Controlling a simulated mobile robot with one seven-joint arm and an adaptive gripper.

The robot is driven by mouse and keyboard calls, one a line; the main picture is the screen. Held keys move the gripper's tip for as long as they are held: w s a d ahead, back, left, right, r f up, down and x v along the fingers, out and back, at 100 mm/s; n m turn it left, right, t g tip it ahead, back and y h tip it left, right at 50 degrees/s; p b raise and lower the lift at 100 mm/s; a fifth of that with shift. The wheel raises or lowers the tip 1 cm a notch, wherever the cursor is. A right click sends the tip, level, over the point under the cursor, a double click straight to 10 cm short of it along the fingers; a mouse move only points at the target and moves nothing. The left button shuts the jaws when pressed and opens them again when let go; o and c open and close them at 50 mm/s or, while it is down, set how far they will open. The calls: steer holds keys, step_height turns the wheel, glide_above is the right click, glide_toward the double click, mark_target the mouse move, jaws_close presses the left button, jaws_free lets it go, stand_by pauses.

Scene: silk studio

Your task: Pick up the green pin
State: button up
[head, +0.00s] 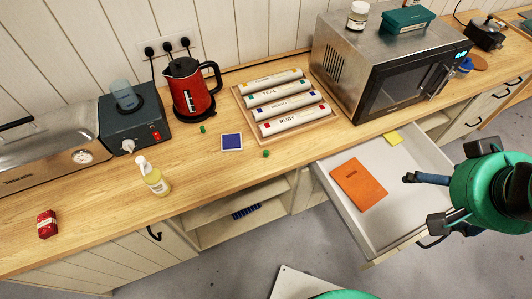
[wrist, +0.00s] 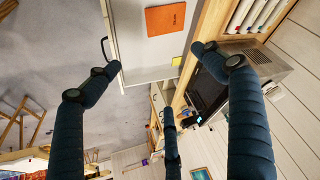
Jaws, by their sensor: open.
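Two small green pieces that could be the green pin lie on the wooden counter: one (head: 202,129) is just below the red kettle, the other (head: 265,153) is near the counter's front edge, below the tray of rolls. They are too small to make out their shape. My gripper (head: 420,200) is at the right in the head view, over the open drawer and well to the right of both pieces. In the wrist view my gripper (wrist: 158,75) has its dark fingers spread wide with nothing between them. No green pin can be made out in the wrist view.
A blue square pad (head: 231,142) lies between the green pieces. The wooden tray (head: 250,135) holds several labelled rolls. A red kettle (head: 190,90), a microwave (head: 350,75) and a pump bottle (head: 153,176) stand on the counter. The open drawer (head: 415,165) holds an orange book (head: 358,184).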

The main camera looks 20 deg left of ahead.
steer(key=c, duration=0.9)
steer(key=w+a+f+n+g+y+p, duration=0.1)
steer(key=w+a+f+g+p, duration=0.25)
steer(key=w+a, duration=1.35)
steer(key=a+f+g+p, duration=0.1)
steer(key=a+f, duration=0.7)
steer(key=a, duration=0.4)
steer(key=a+f+n+g+h, duration=0.1)
steer(key=a+f, duration=0.8)
steer(key=a, duration=0.3)
steer(key=shift+w+a+p, duration=0.2)
steer(key=shift+a+p, duration=0.1)
steer(key=shift+p, duration=0.1)
